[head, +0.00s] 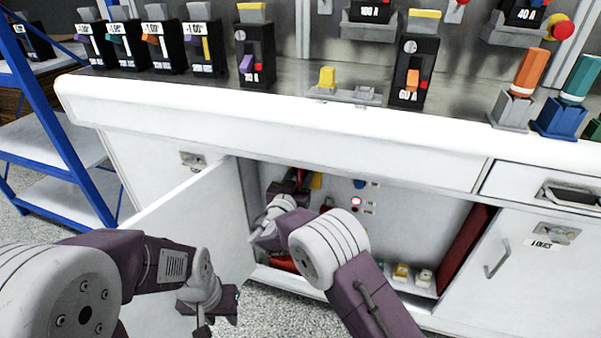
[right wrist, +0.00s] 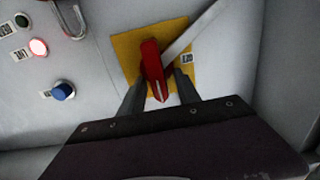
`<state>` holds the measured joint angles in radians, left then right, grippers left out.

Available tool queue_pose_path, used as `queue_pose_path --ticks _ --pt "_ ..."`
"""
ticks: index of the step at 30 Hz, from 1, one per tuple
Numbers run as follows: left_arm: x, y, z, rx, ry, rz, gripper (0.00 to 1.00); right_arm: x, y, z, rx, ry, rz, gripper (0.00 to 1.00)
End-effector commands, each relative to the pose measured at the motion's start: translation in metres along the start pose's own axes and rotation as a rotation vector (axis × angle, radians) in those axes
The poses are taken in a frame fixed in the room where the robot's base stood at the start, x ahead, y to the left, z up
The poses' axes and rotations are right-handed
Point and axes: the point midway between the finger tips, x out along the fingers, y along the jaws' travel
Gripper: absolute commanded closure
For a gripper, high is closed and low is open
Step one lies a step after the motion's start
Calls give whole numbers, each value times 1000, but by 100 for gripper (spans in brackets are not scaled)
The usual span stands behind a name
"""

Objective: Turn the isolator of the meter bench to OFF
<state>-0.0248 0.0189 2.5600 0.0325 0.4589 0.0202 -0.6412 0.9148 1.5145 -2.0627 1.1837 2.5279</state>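The isolator is a red handle (right wrist: 153,70) on a yellow plate (right wrist: 180,39), on the inner wall of the open cabinet under the bench (head: 330,133). In the right wrist view my right gripper's two dark fingers (right wrist: 159,78) stand on either side of the handle, with gaps seeming to show between them and it. In the head view my right gripper reaches into the cabinet, and its fingertips cannot be made out. The yellow plate (head: 317,181) shows partly there. My left gripper (head: 215,312) is low by the open door; its finger opening is unclear.
The white cabinet door (head: 180,228) stands open left of my right arm. Near the isolator are a lit red lamp (right wrist: 38,47), a green button (right wrist: 22,20), a blue knob (right wrist: 63,91) and a metal shackle (right wrist: 75,20). Breakers (head: 255,55) stand on the benchtop.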

Motion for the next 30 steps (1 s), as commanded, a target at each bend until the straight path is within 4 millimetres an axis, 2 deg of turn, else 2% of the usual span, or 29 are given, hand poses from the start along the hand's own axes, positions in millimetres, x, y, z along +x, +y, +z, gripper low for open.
queue_pose_path --ticks 1,3,5,17,30 --pt "0 0 0 0 0 0 64 0 0 0 0 0 0 66" --pt "0 0 0 0 0 0 64 0 0 0 0 0 0 86" --pt "0 0 0 0 0 0 64 0 0 0 0 0 0 100" --pt "9 0 1 0 0 0 64 0 -1 2 -49 1 1 100" --pt "52 -1 5 0 0 0 64 -1 -8 6 -395 2 0 100"
